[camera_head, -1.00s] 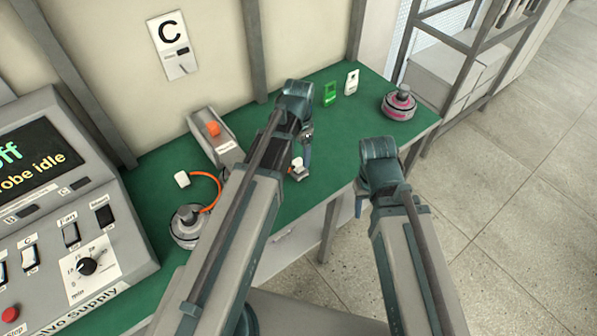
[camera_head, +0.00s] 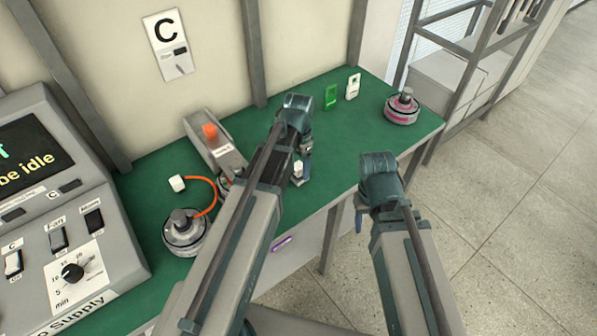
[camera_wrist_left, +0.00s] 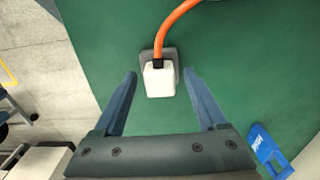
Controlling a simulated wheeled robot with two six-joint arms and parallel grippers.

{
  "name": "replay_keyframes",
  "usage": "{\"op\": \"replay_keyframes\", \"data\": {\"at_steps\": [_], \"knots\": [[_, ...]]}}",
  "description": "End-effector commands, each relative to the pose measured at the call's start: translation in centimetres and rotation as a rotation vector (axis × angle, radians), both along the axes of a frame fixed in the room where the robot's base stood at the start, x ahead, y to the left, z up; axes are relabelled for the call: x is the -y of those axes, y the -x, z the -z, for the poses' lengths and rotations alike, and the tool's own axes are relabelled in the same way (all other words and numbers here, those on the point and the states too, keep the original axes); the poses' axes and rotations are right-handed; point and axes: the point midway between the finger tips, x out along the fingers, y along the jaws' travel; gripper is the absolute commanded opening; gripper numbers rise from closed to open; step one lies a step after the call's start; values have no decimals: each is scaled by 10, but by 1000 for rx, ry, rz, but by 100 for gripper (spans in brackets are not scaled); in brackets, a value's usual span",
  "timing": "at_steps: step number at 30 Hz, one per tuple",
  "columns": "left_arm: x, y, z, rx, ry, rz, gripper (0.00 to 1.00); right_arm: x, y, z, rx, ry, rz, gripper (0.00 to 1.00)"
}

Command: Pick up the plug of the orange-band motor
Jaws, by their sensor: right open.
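In the left wrist view a white plug (camera_wrist_left: 159,80) with a black collar and orange cable (camera_wrist_left: 170,30) sits at a small grey block (camera_wrist_left: 172,54). My left gripper (camera_wrist_left: 159,73) is open, its fingers apart on either side of the plug. In the head view this gripper (camera_head: 302,168) is over the green table, with a white plug (camera_head: 298,168) beside it. My left arm hides the table behind it. A motor (camera_head: 185,231) at left has an orange cable to another white plug (camera_head: 177,183); no orange band is clear on it. My right gripper (camera_head: 361,212) is open, off the table's front edge.
A magenta-banded motor (camera_head: 402,108) is at the table's (camera_head: 262,122) far right. Green (camera_head: 331,97) and white (camera_head: 353,86) upright pieces stand at the back. A grey holder (camera_head: 214,145) with an orange piece and the supply console (camera_head: 60,215) are at left.

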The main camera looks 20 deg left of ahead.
Motion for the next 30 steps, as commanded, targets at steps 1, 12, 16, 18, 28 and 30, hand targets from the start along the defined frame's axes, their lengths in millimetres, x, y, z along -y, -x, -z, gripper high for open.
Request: {"op": "replay_keyframes", "data": {"at_steps": [1,12,16,18,28,30], "knots": [[0,0,0,0,0,0,63,0,0,0,0,0,0,50],[0,0,0,0,0,0,0,0,0,0,0,0,0,50],[0,0,0,0,0,0,0,0,0,0,0,0,0,50],[0,0,0,0,0,0,0,0,0,0,0,0,0,50],[1,0,-3,0,0,0,0,0,0,-3,0,0,0,50],[1,0,-6,0,0,0,0,0,0,-6,0,0,0,50]]}}
